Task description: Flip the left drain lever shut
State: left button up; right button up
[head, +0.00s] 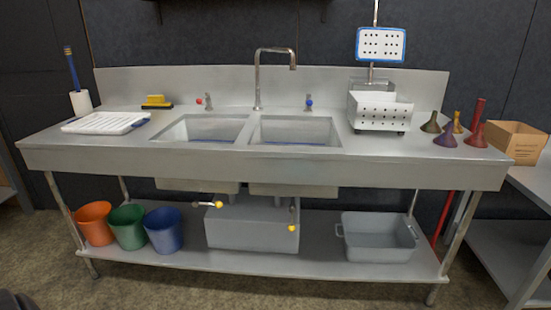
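The left drain lever (219,204) has a yellow knob and sits under the left sink basin (202,127), below the counter front. Its arm lies roughly level, with the knob at the right end. The right drain lever (292,227), under the right basin (296,129), also has a yellow knob and hangs downward. Neither of my grippers shows in the head view, and nothing touches either lever.
A grey box (252,228) stands on the lower shelf (185,259) behind the levers. Orange (95,223), green (128,227) and blue (164,230) buckets stand left of it. A grey tub (378,240) stands to the right. The floor in front looks clear.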

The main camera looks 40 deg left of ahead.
aim_at(196, 201)
jog(key=u, duration=1.7)
